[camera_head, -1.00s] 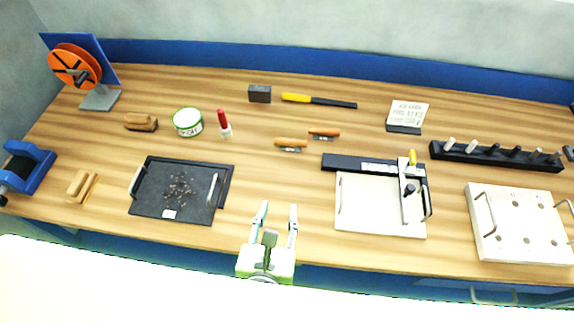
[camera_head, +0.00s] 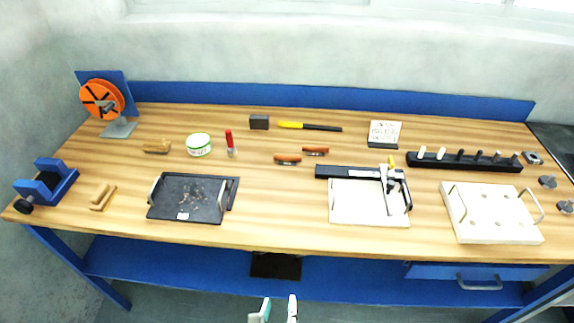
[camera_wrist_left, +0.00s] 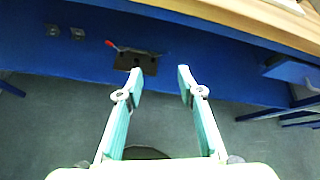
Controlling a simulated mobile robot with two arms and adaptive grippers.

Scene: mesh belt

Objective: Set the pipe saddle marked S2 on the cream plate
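The cream plate seems to be the thick pale plate (camera_head: 480,229) with several holes and two metal handles at the right front of the bench; a second, thinner pale plate (camera_head: 350,212) lies left of it. Small dark grey pieces (camera_head: 547,182), (camera_head: 566,207) lie at the far right; they may be pipe saddles, but no S2 mark can be read. My left gripper (camera_head: 278,311) is at the bottom of the head view, in front of the bench. In the left wrist view (camera_wrist_left: 158,82) its fingers are apart with nothing between them. My right gripper is not in view.
A dark tray (camera_head: 160,208) with small bits stands left of centre, a blue vise (camera_head: 47,184) at the far left. A black peg rack (camera_head: 465,162) stands behind the thick plate. The front middle of the wooden bench is clear. A blue shelf (camera_head: 350,283) runs below.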

